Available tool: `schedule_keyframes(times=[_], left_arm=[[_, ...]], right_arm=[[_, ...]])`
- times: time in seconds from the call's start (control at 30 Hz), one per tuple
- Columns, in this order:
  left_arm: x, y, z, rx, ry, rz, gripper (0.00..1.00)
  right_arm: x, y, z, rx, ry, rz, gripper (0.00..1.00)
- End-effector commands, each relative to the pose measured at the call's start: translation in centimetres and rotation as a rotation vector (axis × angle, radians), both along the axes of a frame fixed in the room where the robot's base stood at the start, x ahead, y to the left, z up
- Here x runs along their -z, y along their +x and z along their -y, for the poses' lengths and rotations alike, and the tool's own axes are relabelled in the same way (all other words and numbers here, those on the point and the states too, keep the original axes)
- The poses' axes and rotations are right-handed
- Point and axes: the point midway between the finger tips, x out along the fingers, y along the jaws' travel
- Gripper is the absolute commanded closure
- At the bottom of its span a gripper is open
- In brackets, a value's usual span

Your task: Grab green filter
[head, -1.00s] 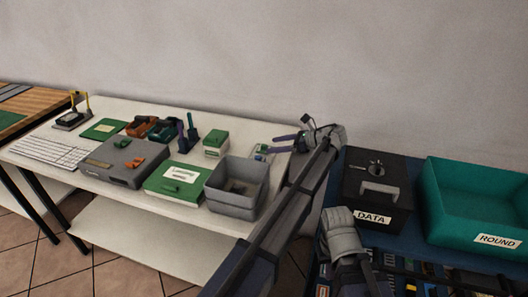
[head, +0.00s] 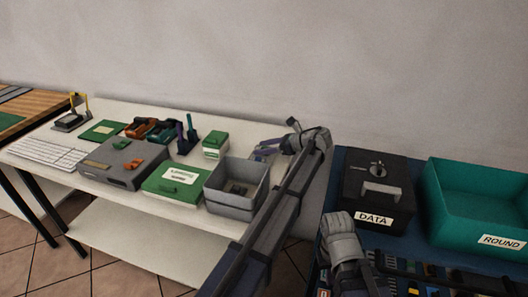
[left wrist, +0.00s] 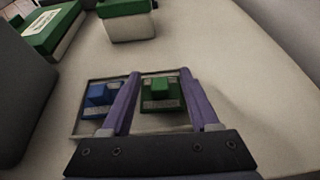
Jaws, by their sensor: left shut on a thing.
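The green filter (left wrist: 159,92) is a small green block with a raised knob on a pale flat tray (left wrist: 80,126). It sits between the two purple fingers of my left gripper (left wrist: 158,80), which is shut on it. A similar blue block (left wrist: 98,95) lies just left of the left finger, outside the grip. In the head view, my left gripper (head: 266,148) is low at the right end of the white table, and its fingers and wrist mostly hide the filter there. My right gripper's fingers are not visible.
A grey open bin (head: 236,206) stands in front of the gripper, and a green-lidded white box (head: 215,144) stands to its left. A black DATA box (head: 376,192) and a teal ROUND bin (head: 480,207) stand to the right of my left arm.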

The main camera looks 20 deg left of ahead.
Motion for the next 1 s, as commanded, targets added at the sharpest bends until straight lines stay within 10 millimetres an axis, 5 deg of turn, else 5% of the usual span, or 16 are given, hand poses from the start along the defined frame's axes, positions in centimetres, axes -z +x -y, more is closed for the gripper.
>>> schedule_keyframes(times=[0.3,0.67,1.0], left_arm=[[0.0,0.0,0.0,0.000,0.000,0.000,0.90],[-0.5,0.0,0.0,0.000,0.000,0.000,0.91],[-4.2,0.0,0.0,0.000,0.000,0.000,0.91]], right_arm=[[0.0,0.0,0.0,0.000,0.000,0.000,1.00],[-0.5,0.0,0.0,0.000,0.000,0.000,1.00],[-4.2,0.0,0.0,0.000,0.000,0.000,1.00]])
